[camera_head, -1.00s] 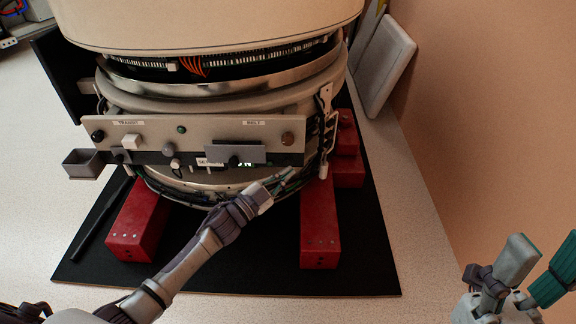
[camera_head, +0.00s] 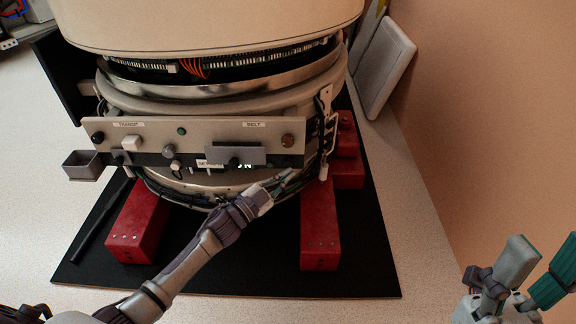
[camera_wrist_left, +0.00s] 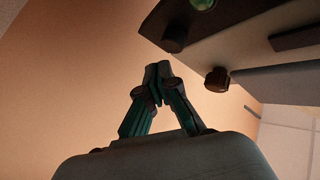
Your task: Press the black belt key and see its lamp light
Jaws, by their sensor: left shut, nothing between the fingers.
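The grey control panel (camera_head: 215,133) on the round machine carries a BELT label (camera_head: 254,125) near its right end.
Red blocks (camera_head: 137,222) stand under the machine on a black mat (camera_head: 230,270). A small grey bin (camera_head: 82,164) juts from the panel's left. A green round lamp (camera_head: 182,130) is on the panel. A wall (camera_head: 480,120) bounds the right side.

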